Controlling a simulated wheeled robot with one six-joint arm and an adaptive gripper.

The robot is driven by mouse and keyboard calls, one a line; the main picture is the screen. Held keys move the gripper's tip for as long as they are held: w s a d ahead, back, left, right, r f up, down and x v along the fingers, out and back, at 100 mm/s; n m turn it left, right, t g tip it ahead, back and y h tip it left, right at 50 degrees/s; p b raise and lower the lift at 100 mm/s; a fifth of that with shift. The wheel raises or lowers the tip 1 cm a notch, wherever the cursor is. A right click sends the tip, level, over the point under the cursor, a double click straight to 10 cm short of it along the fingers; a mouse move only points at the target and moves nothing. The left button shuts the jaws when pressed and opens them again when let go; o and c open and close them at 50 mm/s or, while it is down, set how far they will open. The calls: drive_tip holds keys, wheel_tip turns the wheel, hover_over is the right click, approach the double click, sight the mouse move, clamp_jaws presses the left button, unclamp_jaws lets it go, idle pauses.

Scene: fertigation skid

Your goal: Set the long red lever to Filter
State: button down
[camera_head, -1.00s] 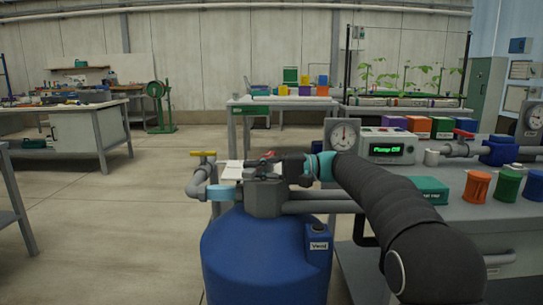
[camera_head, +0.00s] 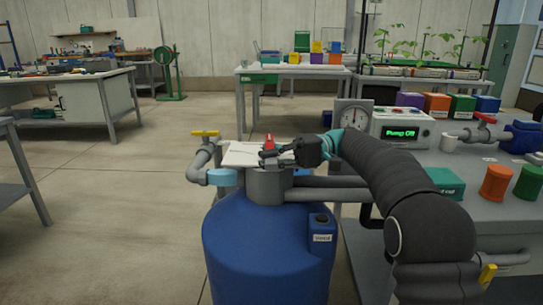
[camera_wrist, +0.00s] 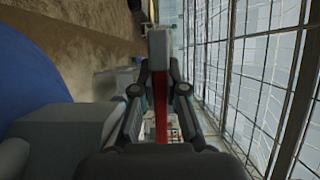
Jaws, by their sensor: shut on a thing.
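The red lever (camera_head: 269,140) is on the grey valve head (camera_head: 267,186) on top of the blue tank (camera_head: 258,250). In the head view its red part shows just beyond my gripper (camera_head: 272,156). In the wrist view the red lever (camera_wrist: 161,115) runs lengthwise between the two fingers of my gripper (camera_wrist: 160,78), with a pale grey end (camera_wrist: 159,42) beyond the fingertips. My gripper is shut on the lever. The lettering for the lever's positions cannot be read, and my gripper hides part of the valve top.
A white plate (camera_head: 240,155) lies behind the valve head. A yellow-handled valve (camera_head: 205,134) stands to the left. Open floor lies at left.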

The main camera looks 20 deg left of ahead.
drive_tip(key=c, duration=1.2)
unclamp_jaws()
